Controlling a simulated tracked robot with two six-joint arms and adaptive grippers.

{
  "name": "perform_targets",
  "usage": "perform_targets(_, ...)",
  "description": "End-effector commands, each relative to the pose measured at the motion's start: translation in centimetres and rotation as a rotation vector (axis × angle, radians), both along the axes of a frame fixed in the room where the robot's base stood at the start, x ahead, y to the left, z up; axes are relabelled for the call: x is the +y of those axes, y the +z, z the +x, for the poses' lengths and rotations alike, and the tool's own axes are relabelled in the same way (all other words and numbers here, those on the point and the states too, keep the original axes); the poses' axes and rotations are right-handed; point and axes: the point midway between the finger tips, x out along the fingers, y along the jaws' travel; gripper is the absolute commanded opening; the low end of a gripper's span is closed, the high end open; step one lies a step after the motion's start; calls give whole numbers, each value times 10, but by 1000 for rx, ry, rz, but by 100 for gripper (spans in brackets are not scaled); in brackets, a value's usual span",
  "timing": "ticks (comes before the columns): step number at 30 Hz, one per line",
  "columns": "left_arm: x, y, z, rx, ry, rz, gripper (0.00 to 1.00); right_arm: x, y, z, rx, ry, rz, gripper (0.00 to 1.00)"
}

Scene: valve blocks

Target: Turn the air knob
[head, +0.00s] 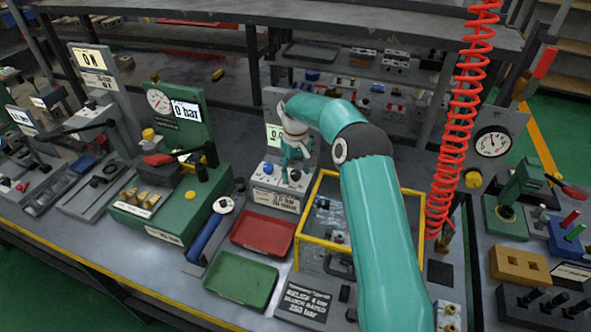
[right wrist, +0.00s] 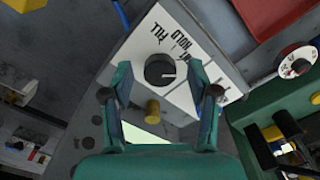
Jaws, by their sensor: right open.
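A round black knob (right wrist: 160,70) with a white pointer line sits on a white panel (right wrist: 195,85) in the right wrist view. The panel's printing is upside down there and seems to read FILL and HOLD. My right gripper (right wrist: 161,92) is open, with one teal finger to each side of the knob; contact with it cannot be told. A brass-coloured peg (right wrist: 152,112) stands between the fingers, below the knob. In the head view my right gripper (head: 290,172) hangs over the small grey panel station (head: 275,198), partly covering its knobs. My left gripper is not in view.
A red tray (head: 263,233) and a green tray (head: 241,281) lie in front of the station. A yellow-framed box (head: 313,258) stands to its right, beside my right arm. A green gauge block (head: 183,120) stands left. A red coiled hose (head: 462,110) hangs at right.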

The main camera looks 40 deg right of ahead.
Motion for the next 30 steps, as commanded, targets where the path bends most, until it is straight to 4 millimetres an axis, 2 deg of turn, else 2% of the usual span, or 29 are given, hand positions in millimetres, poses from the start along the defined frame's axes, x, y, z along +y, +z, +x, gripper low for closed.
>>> perform_targets(3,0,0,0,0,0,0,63,0,0,0,0,0,0,60)
perform_targets(4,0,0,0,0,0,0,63,0,0,0,0,0,0,56)
perform_targets(14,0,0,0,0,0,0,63,1,0,0,0,1,0,1)
perform_targets(23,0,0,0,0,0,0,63,1,1,1,0,27,0,0)
perform_targets(30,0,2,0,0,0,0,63,1,1,1,-1,131,0,0)
